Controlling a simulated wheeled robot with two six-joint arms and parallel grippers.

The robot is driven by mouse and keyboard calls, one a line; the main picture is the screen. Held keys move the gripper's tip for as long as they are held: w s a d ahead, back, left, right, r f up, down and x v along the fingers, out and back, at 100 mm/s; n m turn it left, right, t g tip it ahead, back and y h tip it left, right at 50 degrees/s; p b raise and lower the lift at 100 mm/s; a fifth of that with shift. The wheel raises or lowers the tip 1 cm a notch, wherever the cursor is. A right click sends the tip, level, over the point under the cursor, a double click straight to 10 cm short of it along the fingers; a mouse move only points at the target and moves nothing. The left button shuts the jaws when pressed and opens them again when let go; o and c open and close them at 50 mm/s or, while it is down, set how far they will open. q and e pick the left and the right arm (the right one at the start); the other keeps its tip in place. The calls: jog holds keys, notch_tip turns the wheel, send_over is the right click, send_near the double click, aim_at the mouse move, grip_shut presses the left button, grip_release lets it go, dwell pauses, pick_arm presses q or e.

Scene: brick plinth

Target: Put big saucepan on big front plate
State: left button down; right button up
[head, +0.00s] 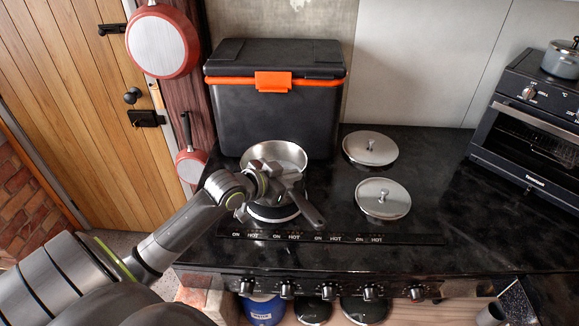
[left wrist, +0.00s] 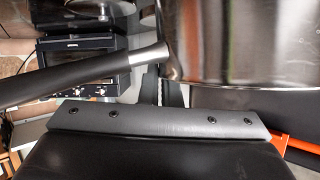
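The big saucepan (head: 277,152), shiny steel with a dark handle (head: 309,212), is at the left rear of the black stove; whether it rests on a plate or is raised is unclear. My left gripper (head: 276,181) is at its near side, where the handle joins the wall. The left wrist view shows the pan wall (left wrist: 245,45), the handle (left wrist: 85,78) and my left fingers (left wrist: 160,88) close together at that joint; their grip is unclear. The left front plate (head: 272,213) is partly covered by my gripper and the handle. My right gripper is out of view.
Two steel lids with knobs lie on the right side of the stove, one at the rear (head: 370,149) and one in front (head: 383,199). A dark cooler box (head: 270,120) stands behind the saucepan. A small oven (head: 535,125) stands far right. The right counter is clear.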

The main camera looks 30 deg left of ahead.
pick_arm(q)
jog(key=shift+f, duration=2)
jog(key=c, duration=1.7)
grip_release()
jog(key=shift+f, duration=0.15)
jog(key=shift+o, duration=0.3)
jog(key=shift+s, duration=0.1)
jog(key=shift+s+a, duration=0.1)
jog(key=shift+s, duration=0.15)
jog(key=v, duration=1.1)
jog(key=shift+s+p, duration=0.2)
jog(key=shift+p, duration=0.1)
